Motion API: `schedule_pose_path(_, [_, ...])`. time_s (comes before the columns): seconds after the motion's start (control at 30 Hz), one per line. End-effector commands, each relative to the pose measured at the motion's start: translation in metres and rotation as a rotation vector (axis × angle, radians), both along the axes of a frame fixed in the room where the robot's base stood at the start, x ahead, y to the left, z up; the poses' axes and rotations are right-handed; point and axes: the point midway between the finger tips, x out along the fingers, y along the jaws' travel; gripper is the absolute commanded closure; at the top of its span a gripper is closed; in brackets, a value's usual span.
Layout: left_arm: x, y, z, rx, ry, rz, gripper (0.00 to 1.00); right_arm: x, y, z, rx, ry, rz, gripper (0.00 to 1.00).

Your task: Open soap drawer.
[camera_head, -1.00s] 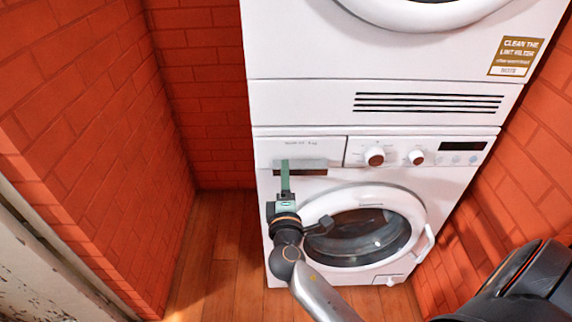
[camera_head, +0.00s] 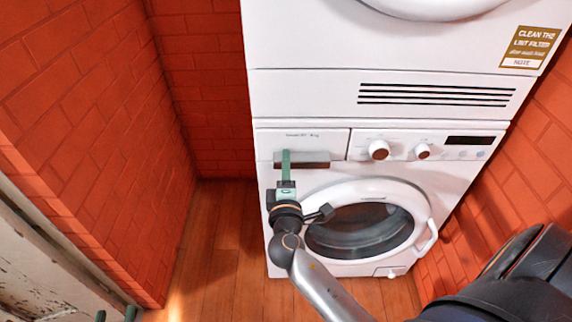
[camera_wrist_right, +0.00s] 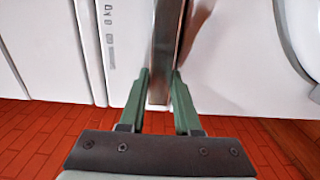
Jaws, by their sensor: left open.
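The soap drawer (camera_head: 300,140) is the white panel at the upper left of the lower washing machine. It looks flush with the machine's front. Its grey bar handle (camera_head: 318,160) runs along its lower edge. My right gripper (camera_head: 286,159) reaches up to this handle from below. In the right wrist view its green fingers lie on either side of the metal handle (camera_wrist_right: 163,60), seemingly touching it. My left gripper (camera_head: 115,316) shows only its dark fingertips, spread apart, at the bottom left edge of the head view, far from the machine.
The washing machine's round door (camera_head: 365,222) is shut, just right of my right gripper. Two knobs (camera_head: 379,150) sit right of the drawer. A dryer (camera_head: 430,60) is stacked above. Brick walls (camera_head: 85,140) stand close on both sides. Wooden floor (camera_head: 215,255) lies free at left.

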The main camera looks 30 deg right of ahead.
Motion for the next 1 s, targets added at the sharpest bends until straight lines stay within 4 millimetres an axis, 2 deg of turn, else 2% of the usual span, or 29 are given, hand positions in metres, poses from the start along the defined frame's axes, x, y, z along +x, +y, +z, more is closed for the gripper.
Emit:
schedule_pose_path(0.03, [-0.0001, 0.0001, -0.0008, 0.000, 0.001, 0.000, 0.50, -0.0002, 0.0000, -0.0016, 0.001, 0.003, 0.000, 0.80])
schedule_pose_path(0.2, [-0.0003, 0.0001, -0.0020, 0.001, 0.004, 0.000, 0.50, -0.0003, 0.0001, -0.0025, 0.002, 0.005, 0.000, 0.99])
schedule_pose_path(0.23, [-0.0003, 0.0001, -0.0021, 0.001, 0.004, 0.000, 0.50, -0.0003, 0.0001, -0.0026, 0.002, 0.006, 0.000, 1.00])
schedule_pose_path(1.0, [-0.0003, -0.0001, -0.0016, -0.002, 0.004, 0.002, 0.50, -0.0008, 0.0002, -0.0058, 0.005, 0.011, 0.000, 1.00])
